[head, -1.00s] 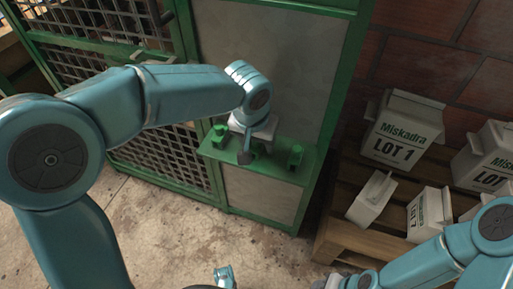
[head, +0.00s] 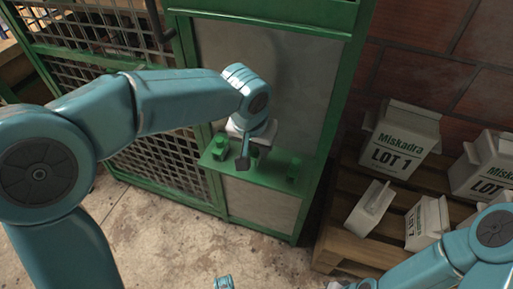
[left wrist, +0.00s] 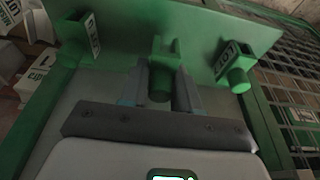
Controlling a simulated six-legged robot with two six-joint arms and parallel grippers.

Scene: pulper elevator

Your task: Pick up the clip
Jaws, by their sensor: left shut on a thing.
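Three green clips are on a green shelf (head: 275,174) on the front of a green-framed grey panel. In the head view one clip (head: 220,149) is at the left, one (head: 295,170) at the right, and the middle clip (head: 254,153) is partly hidden by my left gripper (head: 243,160). In the left wrist view the middle clip (left wrist: 165,50) is between the fingers of my left gripper (left wrist: 163,77), which is shut on it. The clip is still at the shelf; I cannot tell whether it is lifted. The outer clips (left wrist: 76,38) (left wrist: 238,72) carry white labels.
A wire-mesh door (head: 160,160) is left of the panel. At the right, several white "Miskadra LOT" cartons (head: 400,143) stand on a wooden pallet (head: 345,215) by a brick wall (head: 440,60). The concrete floor (head: 150,230) in front is clear.

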